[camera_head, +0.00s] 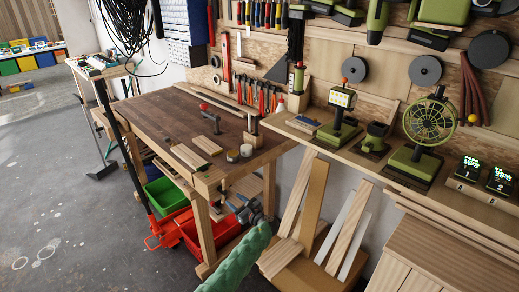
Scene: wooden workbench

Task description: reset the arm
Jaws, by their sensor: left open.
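My left gripper (249,211) seems to be the small dark grey shape low in the middle, in front of the workbench's lower part. It is small and partly lost among the clutter there. It is open, and I see nothing between its fingers. My right gripper is not in view.
A wooden workbench (160,118) holds wood blocks, with green (166,196) and red (218,232) bins below. A shelf with a green fan (430,122) runs right. Grey floor (60,200) is open at left.

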